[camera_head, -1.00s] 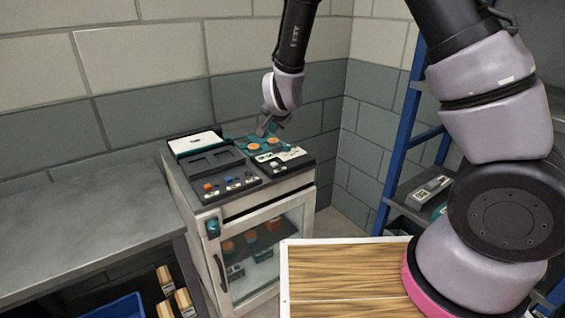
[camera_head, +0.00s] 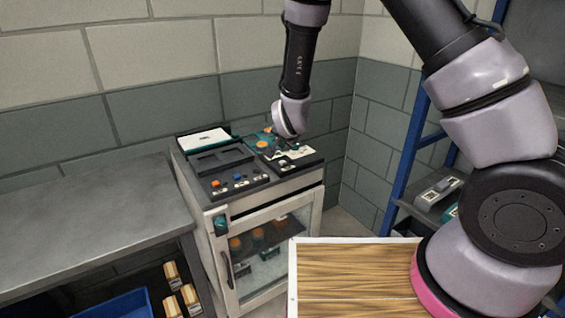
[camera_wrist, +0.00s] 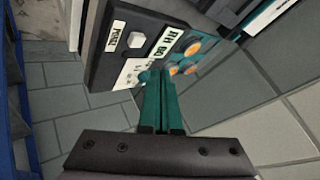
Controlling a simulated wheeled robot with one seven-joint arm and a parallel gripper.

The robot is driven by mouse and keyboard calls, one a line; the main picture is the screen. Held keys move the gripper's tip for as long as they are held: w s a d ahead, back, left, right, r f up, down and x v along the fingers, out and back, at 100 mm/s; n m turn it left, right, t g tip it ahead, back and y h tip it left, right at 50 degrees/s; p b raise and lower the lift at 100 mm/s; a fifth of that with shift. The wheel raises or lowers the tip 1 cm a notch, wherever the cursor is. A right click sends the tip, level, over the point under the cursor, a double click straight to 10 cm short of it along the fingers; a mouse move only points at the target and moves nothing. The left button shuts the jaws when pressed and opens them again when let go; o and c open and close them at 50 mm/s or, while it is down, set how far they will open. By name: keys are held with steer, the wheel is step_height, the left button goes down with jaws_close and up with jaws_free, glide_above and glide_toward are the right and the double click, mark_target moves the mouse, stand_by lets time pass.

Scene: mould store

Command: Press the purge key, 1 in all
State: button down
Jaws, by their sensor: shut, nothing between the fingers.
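The control panel (camera_wrist: 120,60) on top of the cabinet carries a white square key (camera_wrist: 136,40) with a small label beside it, which I take to be the purge key; the print is hard to read. Several orange dials (camera_wrist: 190,48) sit on the teal part of the panel. My gripper (camera_wrist: 160,76) has its teal fingers shut and empty. In the wrist view its tips are over the panel beside a small teal round part, apart from the white key. Contact cannot be told. In the head view the wrist hides part of the panel (camera_head: 312,158).
The cabinet (camera_head: 213,262) has a glass door and a tray (camera_head: 215,160) on top. A grey worktop (camera_head: 90,220) stands to the left, with a blue bin (camera_head: 120,305) below. A wooden board (camera_head: 350,275) lies in front. Blue shelving (camera_head: 400,150) stands at right.

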mark_target(282, 166)
steer(key=shift+f, duration=1.6)
stand_by(0.8)
steer(key=shift+f, duration=0.4)
steer(key=shift+f, duration=0.45)
stand_by(0.6)
steer(key=shift+r, duration=0.85)
steer(key=shift+r, duration=0.1)
steer(key=shift+r, duration=2.45)
